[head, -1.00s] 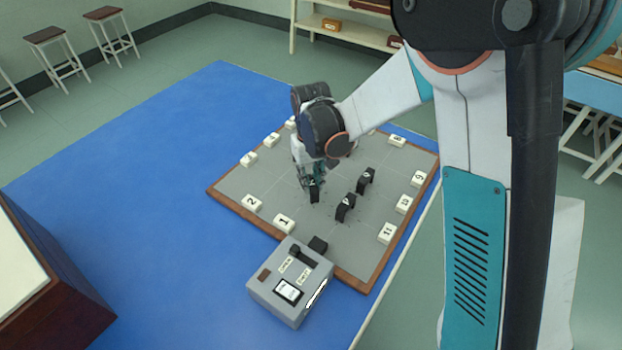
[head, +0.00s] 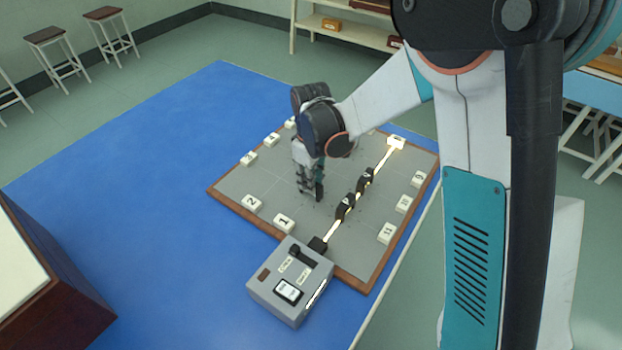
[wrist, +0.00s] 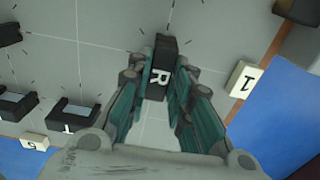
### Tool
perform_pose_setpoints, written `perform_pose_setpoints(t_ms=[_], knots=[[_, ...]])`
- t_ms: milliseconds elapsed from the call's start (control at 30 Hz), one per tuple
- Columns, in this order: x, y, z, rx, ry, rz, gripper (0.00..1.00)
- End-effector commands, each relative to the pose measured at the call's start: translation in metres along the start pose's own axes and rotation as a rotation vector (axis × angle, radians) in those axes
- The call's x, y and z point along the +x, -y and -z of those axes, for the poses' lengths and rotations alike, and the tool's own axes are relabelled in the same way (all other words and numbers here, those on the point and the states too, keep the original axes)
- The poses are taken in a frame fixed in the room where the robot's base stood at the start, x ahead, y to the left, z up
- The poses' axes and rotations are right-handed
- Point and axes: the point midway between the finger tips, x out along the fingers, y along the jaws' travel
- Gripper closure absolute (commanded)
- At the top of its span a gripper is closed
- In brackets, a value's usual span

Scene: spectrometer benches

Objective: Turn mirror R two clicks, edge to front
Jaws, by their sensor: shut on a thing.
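Mirror R (wrist: 161,72) is a small black block with a white R on top. It stands on the grey board between the two fingers of my gripper (wrist: 160,62) in the wrist view. The fingers are shut on it from both sides. In the head view my gripper (head: 311,190) points down at the left middle of the board, and mirror R (head: 319,191) shows as a dark piece at the fingertips. Its reflecting face is hard to make out.
The grey board (head: 240,183) has numbered white tiles along its edges. Two black mirrors (head: 345,206) stand right of my gripper. A bright beam runs past them from the grey box (head: 290,280) to a glowing far tile (head: 397,142). Mirror T (wrist: 70,123) stands nearby.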

Motion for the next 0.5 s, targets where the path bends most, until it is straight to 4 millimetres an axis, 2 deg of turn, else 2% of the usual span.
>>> perform_pose_setpoints(t_ms=[400,433,500], knots=[[0.0005,0.0002,0.0,-0.006,0.0,0.0,1.0],[0.0005,0.0002,0.0,-0.006,0.0,0.0,0.76],[0.0004,0.0002,0.0,-0.005,0.0,0.0,0.6]])
